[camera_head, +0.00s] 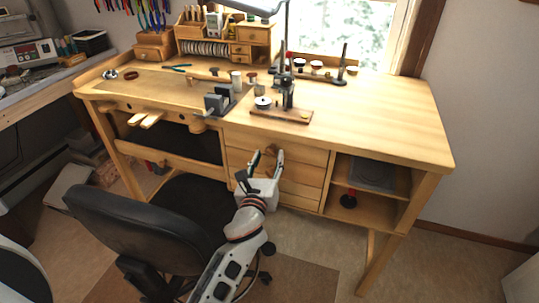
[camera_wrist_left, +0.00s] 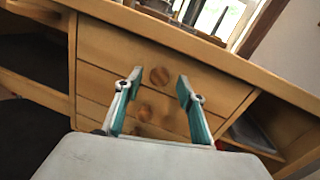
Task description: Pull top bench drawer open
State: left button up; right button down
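The wooden bench has a stack of drawers under its right half. The top drawer (camera_head: 306,154) looks closed, its face level with the fronts below; it also shows in the left wrist view (camera_wrist_left: 110,48). Its round wooden knob (camera_wrist_left: 159,76) shows between my fingertips in that view. My left gripper (camera_head: 267,157) is in front of the drawers, with its two fingers apart and nothing held. In the left wrist view the gripper (camera_wrist_left: 159,84) points at the knob; I cannot tell whether the fingertips reach past it. My right gripper is not in view.
A dark office chair (camera_head: 150,228) stands left of my left arm. The bench top (camera_head: 385,115) overhangs the drawers and carries tools and small stands. Open shelves (camera_head: 375,208) are right of the drawers. Lower drawer knobs (camera_wrist_left: 145,113) sit below the top one.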

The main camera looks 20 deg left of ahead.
pick_arm(q)
jog(key=shift+w, duration=0.5)
jog(key=shift+w+a, duration=0.1)
jog(key=shift+w, duration=0.25)
grip_shut()
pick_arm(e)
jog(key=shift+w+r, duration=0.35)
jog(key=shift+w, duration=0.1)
